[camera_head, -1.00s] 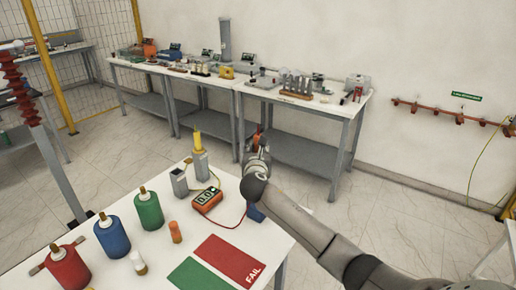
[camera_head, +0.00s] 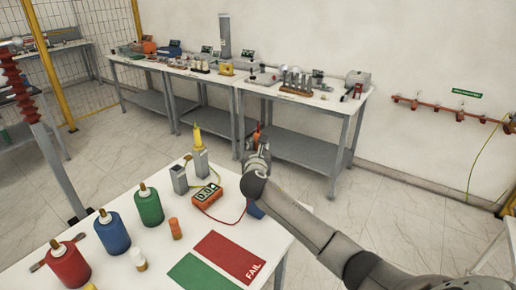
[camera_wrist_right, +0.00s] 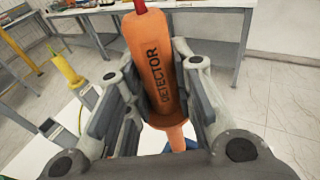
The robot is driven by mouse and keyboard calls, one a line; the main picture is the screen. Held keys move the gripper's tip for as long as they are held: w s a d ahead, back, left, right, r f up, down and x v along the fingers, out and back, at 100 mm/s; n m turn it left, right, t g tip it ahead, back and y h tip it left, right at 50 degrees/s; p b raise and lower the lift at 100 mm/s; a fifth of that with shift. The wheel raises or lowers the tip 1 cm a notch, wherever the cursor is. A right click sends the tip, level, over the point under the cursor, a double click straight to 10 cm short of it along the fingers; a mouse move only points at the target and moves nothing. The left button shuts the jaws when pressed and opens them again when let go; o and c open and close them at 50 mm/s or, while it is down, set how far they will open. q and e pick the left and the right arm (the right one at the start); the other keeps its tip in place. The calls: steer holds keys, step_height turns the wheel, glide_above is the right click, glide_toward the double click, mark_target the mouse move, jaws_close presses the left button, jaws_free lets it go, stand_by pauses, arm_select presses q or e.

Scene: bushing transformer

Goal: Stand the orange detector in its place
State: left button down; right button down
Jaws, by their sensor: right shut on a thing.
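The orange detector (camera_wrist_right: 158,65), with a red tip and the word DETECTOR on its side, is upright between the fingers of my right gripper (camera_wrist_right: 155,95) in the right wrist view. In the head view my right gripper (camera_head: 257,150) holds it above the far right edge of the white table, and only a small orange part of the detector (camera_head: 256,136) shows. An empty-looking grey square holder (camera_head: 179,180) stands on the table, left of the gripper. A second grey holder (camera_head: 201,163) beside it has a yellow tool (camera_head: 197,138) standing in it. My left gripper is out of view.
The white table (camera_head: 222,221) also bears an orange meter (camera_head: 206,195), red, blue and green bushings (camera_head: 112,232), a small orange bottle (camera_head: 175,228) and green and red FAIL mats (camera_head: 229,255). Workbenches (camera_head: 300,98) with equipment line the wall behind.

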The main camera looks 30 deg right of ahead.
steer(key=shift+f+b, duration=1.3)
steer(key=shift+f, duration=1.8)
steer(key=shift+f+b, duration=0.3)
steer(key=shift+f, duration=0.5)
steer(key=c, duration=1.2)
jaws_free()
steer(key=shift+o, duration=0.2)
